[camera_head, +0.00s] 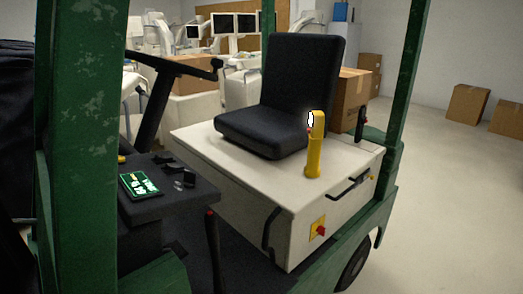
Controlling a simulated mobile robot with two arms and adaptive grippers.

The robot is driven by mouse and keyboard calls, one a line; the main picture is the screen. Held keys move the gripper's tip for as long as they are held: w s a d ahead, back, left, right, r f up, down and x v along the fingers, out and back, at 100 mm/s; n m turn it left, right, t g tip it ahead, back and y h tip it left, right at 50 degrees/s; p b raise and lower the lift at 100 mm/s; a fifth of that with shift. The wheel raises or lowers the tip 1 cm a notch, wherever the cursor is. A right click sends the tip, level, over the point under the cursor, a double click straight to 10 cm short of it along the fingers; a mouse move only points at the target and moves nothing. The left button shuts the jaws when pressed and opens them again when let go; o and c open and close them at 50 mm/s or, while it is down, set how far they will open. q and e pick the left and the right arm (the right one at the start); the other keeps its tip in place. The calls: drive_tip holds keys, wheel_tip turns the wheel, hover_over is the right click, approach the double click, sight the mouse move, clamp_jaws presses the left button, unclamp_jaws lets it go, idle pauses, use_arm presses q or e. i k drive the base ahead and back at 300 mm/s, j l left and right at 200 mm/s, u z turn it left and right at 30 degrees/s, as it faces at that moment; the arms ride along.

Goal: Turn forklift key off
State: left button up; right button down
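The green forklift (78,150) fills the left and middle of the head view. Its dark dashboard (190,203) is at the lower left and bears a green lit display (139,185). Small black parts (172,167) stand right of the display. A small greyish piece (178,184) beside them may be the key, but it is too small to tell, and so is its turn position. A red knob on a yellow plate (318,228) is on the side of the white seat base. Neither of my grippers shows in this view.
A black seat (285,95) and a yellow lever (315,150) stand on the white base. Green posts (405,75) frame the cab opening. Cardboard boxes (468,104) stand on the floor at right. The floor (455,210) at lower right is clear.

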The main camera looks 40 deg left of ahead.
sight(190, 178)
drive_tip(key=u, duration=2.1)
